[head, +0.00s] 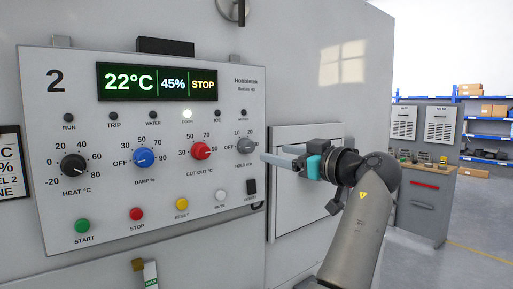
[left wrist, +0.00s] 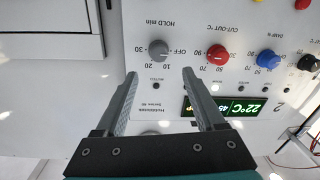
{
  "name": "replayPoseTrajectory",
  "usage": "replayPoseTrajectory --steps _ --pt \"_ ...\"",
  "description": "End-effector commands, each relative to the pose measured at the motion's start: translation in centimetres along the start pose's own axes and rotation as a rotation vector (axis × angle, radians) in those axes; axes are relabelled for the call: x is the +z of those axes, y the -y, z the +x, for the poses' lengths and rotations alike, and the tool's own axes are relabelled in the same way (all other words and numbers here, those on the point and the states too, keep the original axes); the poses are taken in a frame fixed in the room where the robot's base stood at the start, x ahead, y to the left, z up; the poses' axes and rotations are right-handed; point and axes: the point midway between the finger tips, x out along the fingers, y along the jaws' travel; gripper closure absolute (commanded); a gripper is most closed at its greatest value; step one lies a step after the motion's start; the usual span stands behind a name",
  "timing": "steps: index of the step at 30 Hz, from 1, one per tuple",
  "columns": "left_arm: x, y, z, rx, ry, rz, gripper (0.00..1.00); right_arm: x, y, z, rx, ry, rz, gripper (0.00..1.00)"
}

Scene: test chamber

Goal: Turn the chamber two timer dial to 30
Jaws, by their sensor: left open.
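The timer dial (head: 245,146) is the grey HOLD min knob at the right of the panel marked 2 (head: 70,120). Its scale runs OFF, 10, 20, 30. The knob also shows upside down in the left wrist view (left wrist: 158,49); I cannot tell its pointer's setting firmly. My left gripper (head: 274,152) is open and empty, just right of the dial in the head view. In the left wrist view its fingertips (left wrist: 160,73) point toward the dial with the knob beyond the gap between them, apart from it. My right gripper is not in view.
The red CUT-OUT knob (head: 200,151), blue DAMP knob (head: 143,158) and black HEAT knob (head: 73,165) are left of the dial. The lit display (head: 158,82) reads 22°C, 45%, STOP. A black rocker switch (head: 252,186) lies below the dial. A framed hatch (head: 300,208) stands right.

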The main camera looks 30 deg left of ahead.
Motion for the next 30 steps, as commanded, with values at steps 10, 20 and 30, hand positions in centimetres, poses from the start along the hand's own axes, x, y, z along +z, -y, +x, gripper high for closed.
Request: replayPoseTrajectory --steps 10,20,30 --pt "-0.1 0.0 7.3 -0.001 0.0 0.003 0.29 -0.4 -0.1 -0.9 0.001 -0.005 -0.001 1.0" --pt "0.1 -0.1 10.0 0.002 0.0 0.003 0.29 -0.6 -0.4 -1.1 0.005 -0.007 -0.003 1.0" --pt "0.1 -0.1 10.0 0.002 0.001 0.003 0.4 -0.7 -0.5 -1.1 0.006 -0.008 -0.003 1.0"
